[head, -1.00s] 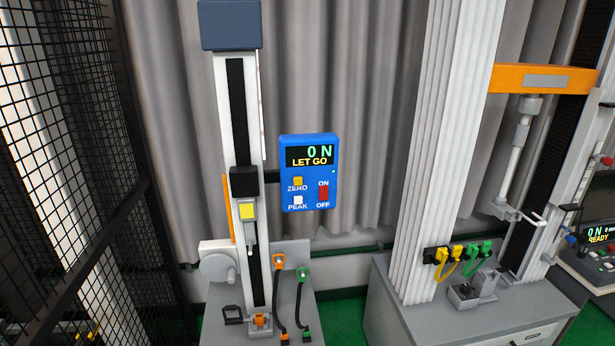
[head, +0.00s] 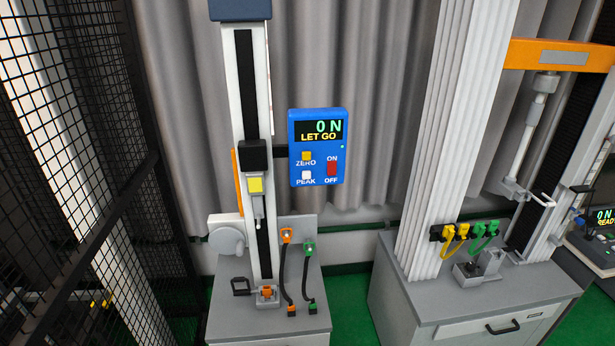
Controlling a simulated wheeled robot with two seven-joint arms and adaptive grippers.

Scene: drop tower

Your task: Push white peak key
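The white PEAK key (head: 306,175) is a small square button at the lower left of a blue control box (head: 317,147). The box is fixed to the side of a white test column (head: 240,100). Its display (head: 318,130) reads "0 N" and "LET GO". A yellow ZERO key (head: 306,156) sits above the white key, and a red ON/OFF switch (head: 332,168) is to its right. Neither of my grippers shows in the head view.
Black mesh fencing (head: 70,130) stands at the left. A larger test frame with an orange crossbeam (head: 560,55) stands at the right.

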